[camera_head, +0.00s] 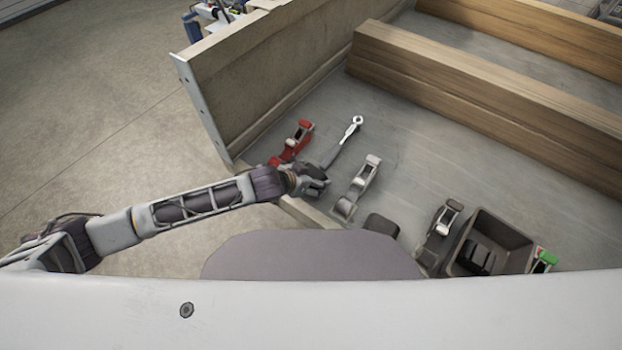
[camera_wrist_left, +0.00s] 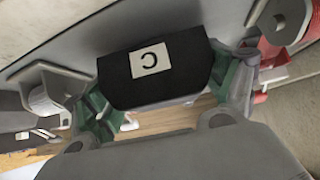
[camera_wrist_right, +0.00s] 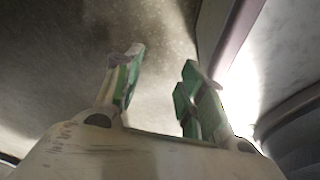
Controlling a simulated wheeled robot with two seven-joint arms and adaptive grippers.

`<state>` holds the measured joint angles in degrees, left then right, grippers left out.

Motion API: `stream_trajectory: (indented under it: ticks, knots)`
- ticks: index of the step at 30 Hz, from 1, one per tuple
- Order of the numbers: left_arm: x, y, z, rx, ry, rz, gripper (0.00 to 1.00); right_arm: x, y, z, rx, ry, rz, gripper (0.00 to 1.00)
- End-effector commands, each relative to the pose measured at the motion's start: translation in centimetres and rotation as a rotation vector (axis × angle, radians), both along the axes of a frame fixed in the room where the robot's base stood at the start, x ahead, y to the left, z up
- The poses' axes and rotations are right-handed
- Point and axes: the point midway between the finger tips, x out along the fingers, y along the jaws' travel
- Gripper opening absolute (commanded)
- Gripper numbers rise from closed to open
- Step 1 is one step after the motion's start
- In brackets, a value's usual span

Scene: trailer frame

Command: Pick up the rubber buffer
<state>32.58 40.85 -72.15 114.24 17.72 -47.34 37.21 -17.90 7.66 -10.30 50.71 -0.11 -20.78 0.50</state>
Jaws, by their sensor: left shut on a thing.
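A rubber buffer (camera_wrist_left: 175,80), a black block with a white label bearing a letter like a C, sits between the green-padded fingers of my left gripper (camera_wrist_left: 160,100) in the left wrist view. The gripper is shut on it. In the head view my left gripper (camera_head: 314,181) is low over the trailer bed's near left corner, and the held block is small there. Another black block (camera_head: 381,225) lies on the bed to the right. My right gripper (camera_wrist_right: 155,85) shows only in the right wrist view, with its fingers apart and nothing between them.
A wooden beam (camera_head: 470,95) crosses behind.

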Motion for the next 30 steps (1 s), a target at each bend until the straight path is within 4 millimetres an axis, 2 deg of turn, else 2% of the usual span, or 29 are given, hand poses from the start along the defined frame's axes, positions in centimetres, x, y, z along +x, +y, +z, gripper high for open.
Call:
stream_trajectory:
  ticks: [5, 15, 21, 30]
  knots:
    - [0.1, -0.1, 2.6, -0.004, -0.003, -0.001, 0.52, -0.6, -0.3, 0.1, -0.004, 0.008, 0.0, 0.4]
    - [0.1, -0.1, 7.3, -0.003, -0.003, -0.001, 0.52, -3.4, -1.3, -0.3, -0.014, 0.035, 0.002, 0.4]
    - [0.0, -0.1, 8.6, -0.002, -0.002, -0.001, 0.52, -4.0, -1.7, -0.5, -0.018, 0.042, 0.003, 0.4]
    - [0.0, 0.0, 8.7, -0.001, -0.001, -0.001, 0.52, -3.6, -1.7, -0.4, -0.018, 0.034, 0.004, 0.4]
